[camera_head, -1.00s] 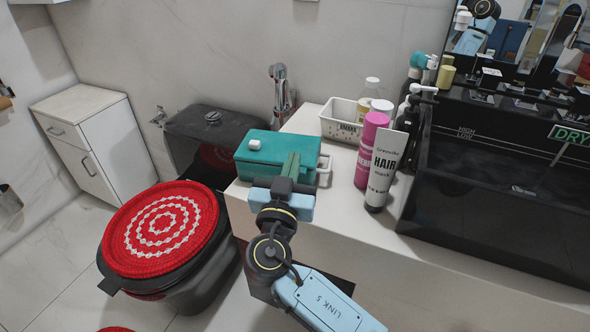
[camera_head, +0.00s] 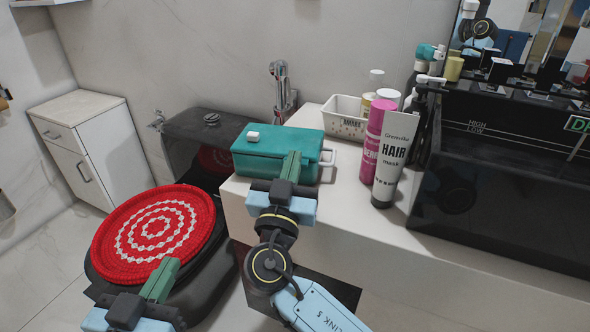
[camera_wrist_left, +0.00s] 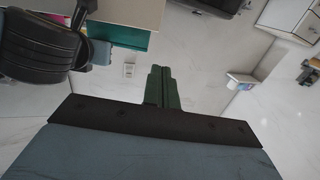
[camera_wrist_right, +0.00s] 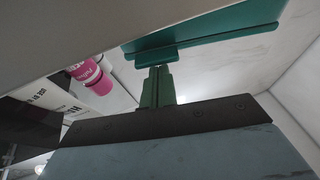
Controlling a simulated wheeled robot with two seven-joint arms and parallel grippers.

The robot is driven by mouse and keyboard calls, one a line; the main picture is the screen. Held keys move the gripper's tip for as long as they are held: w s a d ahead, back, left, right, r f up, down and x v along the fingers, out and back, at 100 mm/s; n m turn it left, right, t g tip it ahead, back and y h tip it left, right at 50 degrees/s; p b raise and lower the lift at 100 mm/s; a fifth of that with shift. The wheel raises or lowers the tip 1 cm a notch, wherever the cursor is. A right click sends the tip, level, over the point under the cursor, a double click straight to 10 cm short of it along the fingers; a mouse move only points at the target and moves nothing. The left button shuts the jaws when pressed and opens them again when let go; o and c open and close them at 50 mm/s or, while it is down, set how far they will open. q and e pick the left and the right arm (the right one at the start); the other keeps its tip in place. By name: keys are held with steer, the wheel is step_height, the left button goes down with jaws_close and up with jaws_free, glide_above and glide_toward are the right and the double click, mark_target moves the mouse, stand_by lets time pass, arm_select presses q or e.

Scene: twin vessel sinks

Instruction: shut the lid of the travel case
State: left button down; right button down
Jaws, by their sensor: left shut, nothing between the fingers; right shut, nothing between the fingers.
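The teal travel case (camera_head: 262,148) sits at the left end of the counter, with a small white piece on top and a white handle on its right side. Its lid lies down over the body in the head view; I cannot tell whether a thin gap remains. My right gripper (camera_head: 292,156) is shut and empty, its fingers upright against or just in front of the case's front. In the right wrist view, the fingertips (camera_wrist_right: 159,70) are close below a teal lip of the case (camera_wrist_right: 205,32). My left gripper (camera_head: 167,264) is shut and empty, low at the left, away from the case.
A white basket (camera_head: 345,116), a pink bottle (camera_head: 374,140) and a white hair mask tube (camera_head: 393,160) stand right of the case. The black sink (camera_head: 500,180) is further right. A toilet with a red round cover (camera_head: 150,235) is at the left, near my left gripper.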

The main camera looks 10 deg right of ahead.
steer(key=shift+f+b, duration=0.3)
steer(key=shift+b, duration=0.4)
arm_select(q)
step_height(320, 180, up, 8)
steer(key=s+d+t+h, duration=0.1)
steer(key=t+h, duration=0.1)
steer(key=t, duration=0.3)
steer(key=shift+s+t, duration=0.25)
steer(key=shift+t, duration=0.05)
steer(key=shift+d+r, duration=0.1)
